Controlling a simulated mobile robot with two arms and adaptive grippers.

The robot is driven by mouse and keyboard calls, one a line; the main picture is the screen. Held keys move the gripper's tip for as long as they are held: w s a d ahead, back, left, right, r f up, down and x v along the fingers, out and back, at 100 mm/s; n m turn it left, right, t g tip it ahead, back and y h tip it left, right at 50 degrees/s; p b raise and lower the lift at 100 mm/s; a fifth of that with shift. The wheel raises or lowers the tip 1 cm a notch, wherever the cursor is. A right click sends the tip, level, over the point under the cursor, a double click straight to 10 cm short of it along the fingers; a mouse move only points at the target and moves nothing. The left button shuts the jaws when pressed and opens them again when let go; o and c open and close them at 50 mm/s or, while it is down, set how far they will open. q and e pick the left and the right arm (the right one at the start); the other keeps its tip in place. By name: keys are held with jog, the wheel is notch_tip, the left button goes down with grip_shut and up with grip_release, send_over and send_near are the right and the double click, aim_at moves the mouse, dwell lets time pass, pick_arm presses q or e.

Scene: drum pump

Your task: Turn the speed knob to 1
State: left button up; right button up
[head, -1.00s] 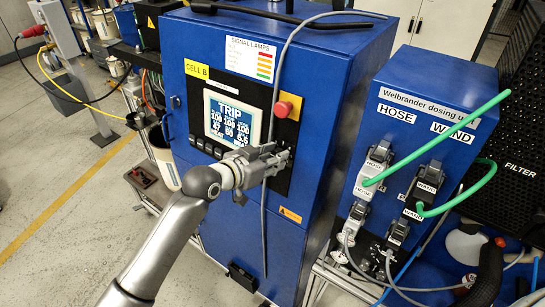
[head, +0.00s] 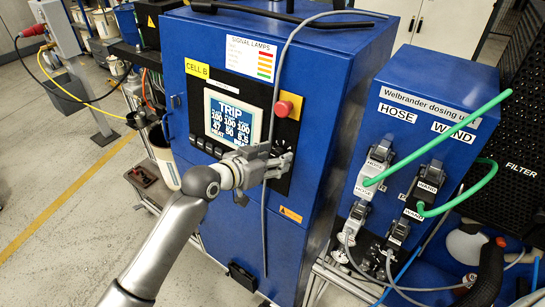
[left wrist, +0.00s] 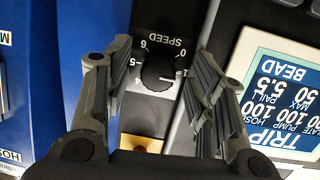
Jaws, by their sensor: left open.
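My left gripper (left wrist: 162,52) is open, with one finger on each side of the knob and visible gaps. In the head view my left gripper (head: 278,160) is at the panel's lower right and largely hides the knob. My right gripper is not in view.
The display (head: 232,118) reads TRIP, left of the knob. A red button (head: 284,108) sits above my gripper. A grey cable (head: 276,75) hangs down the blue cabinet's front past the gripper. The dosing unit (head: 425,110) with green hoses stands to the right.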

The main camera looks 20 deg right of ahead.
pick_arm(q)
jog(key=shift+a+r, duration=0.1)
jog(key=shift+r, duration=0.05)
jog(key=v, duration=1.1)
jog(key=shift+s+a, duration=0.25)
jog(key=shift+a, duration=0.05)
jog(key=shift+r, duration=0.1)
